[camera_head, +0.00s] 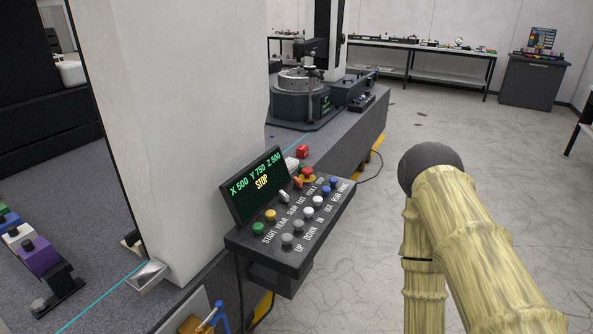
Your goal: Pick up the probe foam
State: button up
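I cannot make out a probe foam with certainty in the head view. At the left edge, a row of coloured blocks, among them a purple block (39,256), stands in a dark holder on the granite bed; it is cut off by the frame. My bamboo-like arm shows at the right, with a dark rounded joint on top. My gripper is not in view, so whether it holds anything is hidden.
A control panel (290,262) with buttons and a lit display (256,185) reading STOP juts out beside a white column (180,110). A round machine (302,100) stands on the bed behind. Benches (420,56) line the back wall. The floor (465,125) at right is mostly clear.

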aim_at(292, 163)
jog(key=z, duration=1.85)
jog(key=i, duration=2.8)
jog(key=u, duration=2.45)
